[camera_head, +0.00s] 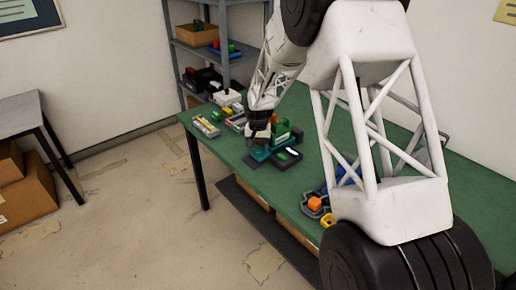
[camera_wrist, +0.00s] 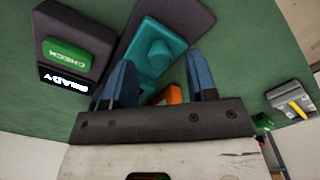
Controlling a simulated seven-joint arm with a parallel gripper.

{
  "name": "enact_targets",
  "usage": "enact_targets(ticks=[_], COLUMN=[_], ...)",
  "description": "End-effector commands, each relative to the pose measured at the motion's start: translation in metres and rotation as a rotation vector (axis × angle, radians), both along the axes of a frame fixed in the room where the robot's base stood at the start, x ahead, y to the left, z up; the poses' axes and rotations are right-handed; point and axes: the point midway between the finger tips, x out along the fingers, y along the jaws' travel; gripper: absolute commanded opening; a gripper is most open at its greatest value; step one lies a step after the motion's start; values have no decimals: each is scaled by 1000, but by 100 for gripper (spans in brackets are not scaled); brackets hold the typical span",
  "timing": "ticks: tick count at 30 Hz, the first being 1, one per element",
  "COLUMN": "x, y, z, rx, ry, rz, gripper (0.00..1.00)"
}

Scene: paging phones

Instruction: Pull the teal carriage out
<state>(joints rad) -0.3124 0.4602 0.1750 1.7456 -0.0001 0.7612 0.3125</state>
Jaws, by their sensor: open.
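The teal carriage (camera_wrist: 140,75) has a round raised knob (camera_wrist: 155,52) and sits in a dark housing (camera_wrist: 118,45) in the wrist view. In the head view the teal part (camera_head: 261,155) shows low beside my gripper (camera_head: 258,140). My gripper (camera_wrist: 163,70) is open, with its two blue fingers apart. The fingertips lie at the knob's near side in the picture; I cannot tell whether they touch it. An orange piece (camera_wrist: 168,95) shows between the fingers, partly hidden by the gripper body.
Beside the carriage is a dark box with a green CHECK button (camera_wrist: 67,54) and a READY display (camera_wrist: 64,79). A grey unit with a yellow part (camera_wrist: 291,102) lies at the right. Other devices (camera_head: 207,126) stand on the green bench (camera_head: 225,148). A shelf (camera_head: 215,52) stands behind.

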Motion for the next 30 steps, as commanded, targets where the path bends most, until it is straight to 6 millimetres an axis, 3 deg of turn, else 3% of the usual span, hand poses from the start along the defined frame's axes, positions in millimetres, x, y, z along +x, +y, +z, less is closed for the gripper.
enact_targets(ticks=[14, 24, 30], x=[0, 0, 0], y=[0, 0, 0], z=[-9, -9, -9], rx=[0, 0, 0], ry=[0, 0, 0], rz=[0, 0, 0], gripper=[51, 0, 0])
